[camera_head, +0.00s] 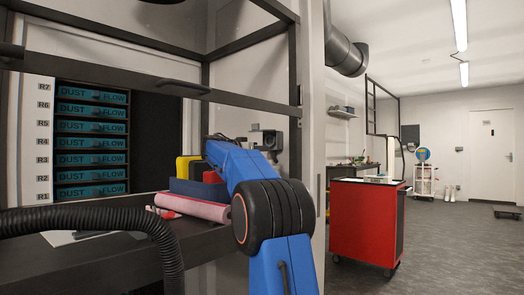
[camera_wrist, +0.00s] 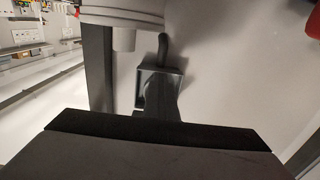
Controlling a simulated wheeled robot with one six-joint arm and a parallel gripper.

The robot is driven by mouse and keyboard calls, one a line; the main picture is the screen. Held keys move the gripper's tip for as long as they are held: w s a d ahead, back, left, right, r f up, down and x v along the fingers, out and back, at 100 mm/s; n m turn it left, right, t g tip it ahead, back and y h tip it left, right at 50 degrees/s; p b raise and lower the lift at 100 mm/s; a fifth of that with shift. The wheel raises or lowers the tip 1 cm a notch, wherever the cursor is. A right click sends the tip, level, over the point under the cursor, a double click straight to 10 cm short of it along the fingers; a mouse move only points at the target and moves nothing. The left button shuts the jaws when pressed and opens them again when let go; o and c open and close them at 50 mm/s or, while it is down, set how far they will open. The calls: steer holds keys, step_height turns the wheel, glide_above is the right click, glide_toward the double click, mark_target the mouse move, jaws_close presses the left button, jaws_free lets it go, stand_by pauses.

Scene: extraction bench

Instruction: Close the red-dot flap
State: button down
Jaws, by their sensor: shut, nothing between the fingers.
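No flap with a red dot can be made out in either view. In the head view my blue arm reaches from the bottom up to the dark-framed bench, and its far end and my gripper are hidden there. In the wrist view my gripper (camera_wrist: 155,122) is a broad dark shape along the bottom, shut and empty. Just beyond it is a grey bracket-like part (camera_wrist: 176,70) with a dark curved piece (camera_wrist: 163,45) above. A pale grey cylindrical fitting (camera_wrist: 122,14) is at the top. I cannot tell whether my gripper touches any of these.
A rack of teal "DUST FLOW" units (camera_head: 90,143) stands left, labelled R1 to R7. A dark bar with a handle (camera_head: 180,88) crosses above. A black corrugated hose (camera_head: 95,216) and a pink roll (camera_head: 190,208) are near the bench front. A red cabinet (camera_head: 362,222) stands right; floor is open beyond.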

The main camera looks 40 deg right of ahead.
steer(key=c, duration=1.3)
jaws_free()
steer(key=shift+a, duration=0.1)
steer(key=a, duration=0.5)
steer(key=s+a, duration=0.1)
steer(key=a, duration=1.1)
steer(key=shift+s+a, duration=0.1)
steer(key=shift+s, duration=0.1)
